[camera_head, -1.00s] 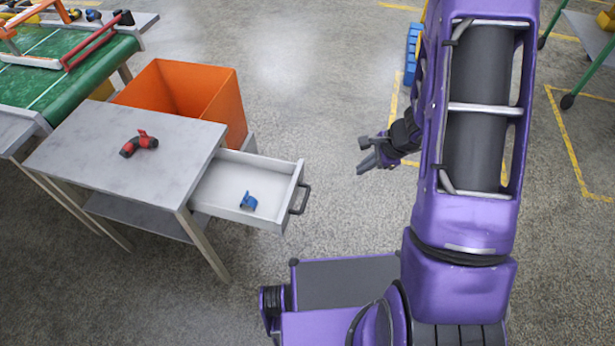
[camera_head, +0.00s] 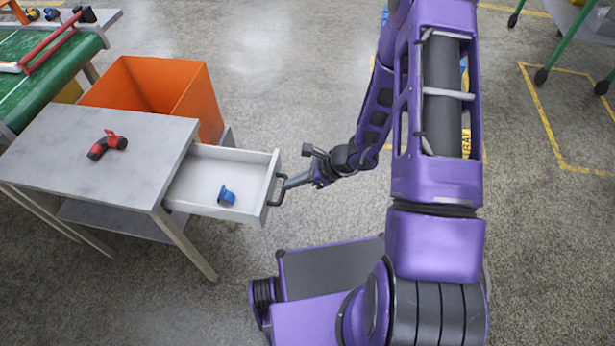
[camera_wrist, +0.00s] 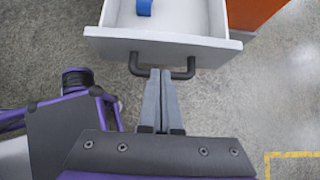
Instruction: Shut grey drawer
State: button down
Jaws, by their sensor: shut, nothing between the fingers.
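The grey drawer (camera_head: 232,179) stands pulled out from the right side of the grey table. A blue hose fitting (camera_head: 226,196) lies inside it. Its dark handle (camera_head: 279,190) is on the drawer front. My gripper (camera_head: 287,185) is shut and empty, with its fingertips at the handle. In the wrist view the drawer front (camera_wrist: 165,48) spans the top. There the shut fingers (camera_wrist: 161,75) point at the middle of the handle bar (camera_wrist: 184,73); I cannot tell whether they touch it. The blue fitting (camera_wrist: 144,7) shows at the top edge.
The grey table (camera_head: 95,150) carries a red and black fitting (camera_head: 107,144). An orange bin (camera_head: 160,95) stands behind the drawer. A green-topped table (camera_head: 60,70) is at the far left. Open floor lies behind my arm and in front of the drawer.

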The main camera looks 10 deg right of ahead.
aim_at(270, 183)
jog(key=shift+w+a+r, duration=0.1)
jog(key=shift+w+a, duration=0.2)
jog(key=shift+a, duration=0.55)
jog(key=shift+w+a+r, duration=0.1)
jog(key=shift+w+a, duration=0.2)
jog(key=shift+a, duration=0.5)
jog(key=shift+w, duration=0.1)
